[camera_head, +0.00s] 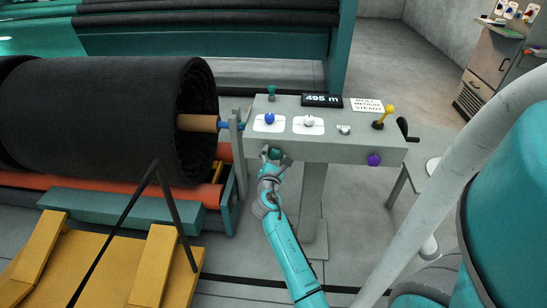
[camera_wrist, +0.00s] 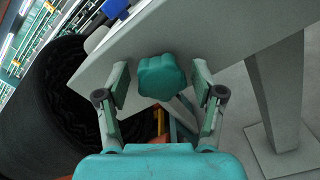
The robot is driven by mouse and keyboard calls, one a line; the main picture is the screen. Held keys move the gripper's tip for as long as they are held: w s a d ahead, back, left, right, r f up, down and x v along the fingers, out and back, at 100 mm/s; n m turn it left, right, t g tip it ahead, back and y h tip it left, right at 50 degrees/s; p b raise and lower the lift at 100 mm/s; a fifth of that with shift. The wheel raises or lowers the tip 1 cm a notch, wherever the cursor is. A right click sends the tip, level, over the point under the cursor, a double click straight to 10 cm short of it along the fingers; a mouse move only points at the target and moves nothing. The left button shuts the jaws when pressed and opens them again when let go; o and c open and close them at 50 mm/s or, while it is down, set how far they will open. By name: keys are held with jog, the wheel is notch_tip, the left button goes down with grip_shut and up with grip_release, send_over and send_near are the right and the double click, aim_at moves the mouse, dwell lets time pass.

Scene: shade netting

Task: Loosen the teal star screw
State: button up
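The teal star screw (camera_wrist: 162,77) is a lobed knob on the front side of the grey console (camera_head: 325,151). In the wrist view it sits between the two fingers of my gripper (camera_wrist: 160,86), with a small gap showing on each side. My gripper is open around it and does not appear to touch it. In the head view my gripper (camera_head: 272,163) is at the console's front left, and it partly hides the screw (camera_head: 275,153).
The console top carries a blue knob (camera_head: 270,118), a white knob (camera_head: 308,121), a yellow-handled lever (camera_head: 385,116) and a display (camera_head: 321,100). A purple knob (camera_head: 374,159) is on the front right.

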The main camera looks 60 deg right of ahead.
aim_at(274, 156)
jog(key=shift+a, duration=0.1)
jog(key=shift+v, duration=1.5)
jog(key=m, duration=1.2)
jog(key=shift+m, duration=0.4)
jog(key=m, duration=0.4)
